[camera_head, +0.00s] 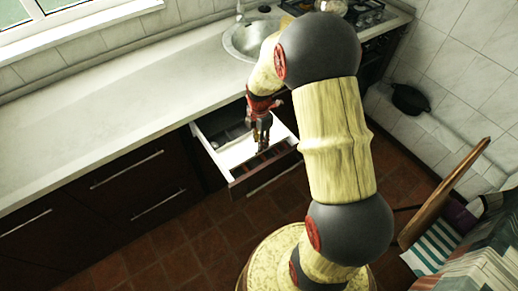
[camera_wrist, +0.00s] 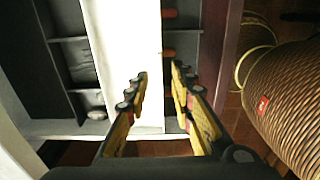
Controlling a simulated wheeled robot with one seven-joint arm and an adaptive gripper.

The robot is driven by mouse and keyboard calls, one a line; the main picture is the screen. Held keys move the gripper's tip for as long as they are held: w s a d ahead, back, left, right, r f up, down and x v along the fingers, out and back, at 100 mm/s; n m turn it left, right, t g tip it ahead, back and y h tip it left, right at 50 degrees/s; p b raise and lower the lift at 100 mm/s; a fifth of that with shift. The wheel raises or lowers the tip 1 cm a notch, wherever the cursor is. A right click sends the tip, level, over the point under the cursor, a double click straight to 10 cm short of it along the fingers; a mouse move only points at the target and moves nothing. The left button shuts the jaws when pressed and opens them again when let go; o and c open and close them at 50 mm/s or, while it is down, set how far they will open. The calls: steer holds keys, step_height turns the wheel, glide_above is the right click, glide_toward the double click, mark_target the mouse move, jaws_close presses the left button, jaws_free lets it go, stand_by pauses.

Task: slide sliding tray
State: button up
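The sliding tray is a plain white panel (camera_head: 234,153) lying across the pulled-out drawer (camera_head: 244,184). In the wrist view the white tray (camera_wrist: 118,42) runs up the middle, with dark compartments to its left. My gripper (camera_head: 262,147) is low over the drawer, at the tray's right part. In the wrist view my gripper (camera_wrist: 159,78) has its fingers apart, with nothing held between them. The tray's right edge lies between the two fingertips in that picture. I cannot tell whether the fingers touch the tray. My arm hides part of the drawer's back.
Dark cabinets (camera_head: 125,175) stand beside the drawer under a pale counter (camera_head: 110,105). A sink (camera_head: 252,38) and a stove (camera_head: 362,15) are at the back. A black pot (camera_head: 410,99) is on the right. The tiled floor (camera_head: 180,250) in front is clear.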

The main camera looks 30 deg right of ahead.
mark_target(253, 143)
steer(key=shift+f+b, duration=0.45)
steer(key=shift+f, duration=1.5)
steer(key=shift+c, duration=0.3)
jaws_close()
steer(key=shift+s, duration=0.1)
